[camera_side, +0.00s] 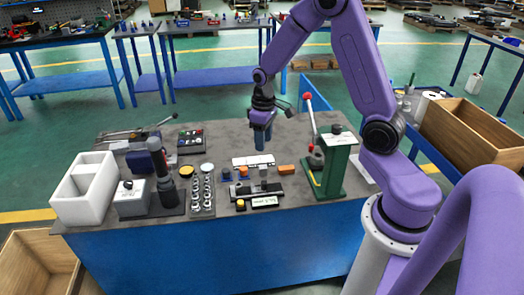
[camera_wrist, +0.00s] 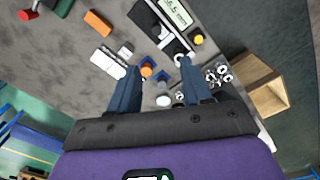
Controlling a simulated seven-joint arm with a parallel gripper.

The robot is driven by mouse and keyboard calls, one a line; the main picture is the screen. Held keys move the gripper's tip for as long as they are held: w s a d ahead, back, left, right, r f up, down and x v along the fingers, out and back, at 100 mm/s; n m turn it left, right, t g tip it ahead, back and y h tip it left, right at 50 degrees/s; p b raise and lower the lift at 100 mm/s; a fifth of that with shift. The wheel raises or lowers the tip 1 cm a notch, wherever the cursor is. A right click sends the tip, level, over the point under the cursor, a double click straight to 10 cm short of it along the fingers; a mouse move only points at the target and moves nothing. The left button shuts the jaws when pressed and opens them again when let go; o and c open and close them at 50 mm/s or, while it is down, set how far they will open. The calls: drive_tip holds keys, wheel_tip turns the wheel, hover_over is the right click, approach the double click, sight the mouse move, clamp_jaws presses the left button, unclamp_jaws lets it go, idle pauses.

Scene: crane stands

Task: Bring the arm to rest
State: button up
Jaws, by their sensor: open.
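My purple arm reaches over the grey-topped blue workbench (camera_side: 330,225). My gripper (camera_side: 264,140) points down above the rear middle of the bench in the side view. In the wrist view my gripper (camera_wrist: 155,78) shows its two dark blue fingers spread apart, with nothing held between them. Small parts on the bench top show beyond and between the fingertips, apart from them as far as I can tell.
A green stand (camera_side: 335,165) with a red-knobbed lever is right of my gripper. A white box (camera_side: 85,190), a dark press (camera_side: 165,175) and a tray of metal rings (camera_side: 202,192) stand left. An orange block (camera_side: 286,169) and a labelled black fixture (camera_side: 262,200) lie in front.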

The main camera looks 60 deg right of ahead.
drive_tip(key=s+a+r+n, duration=0.5)
drive_tip(key=s+a+r, duration=0.2)
drive_tip(key=s+a, duration=0.45)
drive_tip(key=s+a+r+n, duration=0.2)
drive_tip(key=s, duration=0.5)
drive_tip(key=s+a+r+n, duration=0.1)
drive_tip(key=s+n, duration=0.2)
drive_tip(key=s, duration=0.5)
drive_tip(key=shift+a+r, duration=0.4)
drive_tip(key=shift+o, duration=0.3)
